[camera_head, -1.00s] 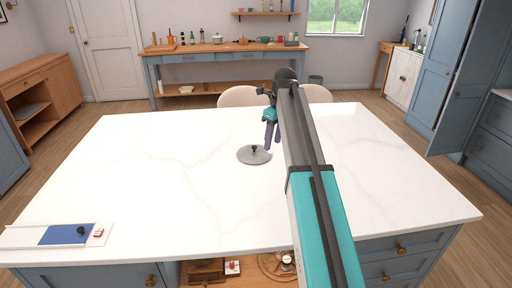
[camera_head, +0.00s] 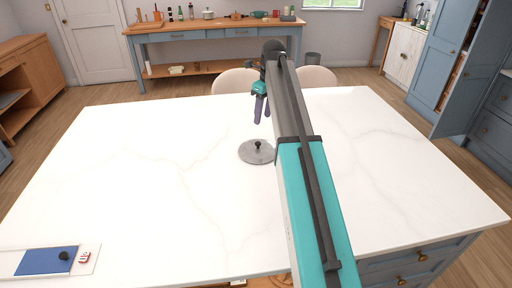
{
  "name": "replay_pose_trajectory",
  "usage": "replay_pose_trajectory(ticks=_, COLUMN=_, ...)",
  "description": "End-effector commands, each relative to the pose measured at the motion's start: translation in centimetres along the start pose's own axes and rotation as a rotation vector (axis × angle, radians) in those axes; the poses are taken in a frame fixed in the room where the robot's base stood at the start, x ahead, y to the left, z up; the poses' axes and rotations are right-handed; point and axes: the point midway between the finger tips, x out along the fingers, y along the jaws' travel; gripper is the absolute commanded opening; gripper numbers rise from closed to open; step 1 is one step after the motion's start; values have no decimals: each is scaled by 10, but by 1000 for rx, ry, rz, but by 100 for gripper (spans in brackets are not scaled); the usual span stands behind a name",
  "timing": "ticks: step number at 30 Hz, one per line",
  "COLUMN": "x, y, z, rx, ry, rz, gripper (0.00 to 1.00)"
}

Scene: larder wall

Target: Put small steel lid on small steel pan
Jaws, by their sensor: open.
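A round grey steel lid (camera_head: 257,154) with a dark knob lies on the white marble-topped island, near its middle. Its right edge is close to or partly behind my arm. My gripper (camera_head: 259,118) is above and beyond the lid, pointing down, apart from it and empty. Its purple fingers show side by side. I cannot make out a small steel pan for certain in this view.
The white island top (camera_head: 150,190) is mostly clear. Two pale chairs (camera_head: 235,82) stand behind the island. A blue sideboard (camera_head: 215,45) with pots and bottles is at the back wall.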

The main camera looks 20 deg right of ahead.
Motion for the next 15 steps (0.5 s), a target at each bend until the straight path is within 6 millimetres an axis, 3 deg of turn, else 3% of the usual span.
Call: replay_pose_trajectory(ticks=15, x=5, y=-1, z=-1, rx=2, ry=0, rz=0, gripper=43)
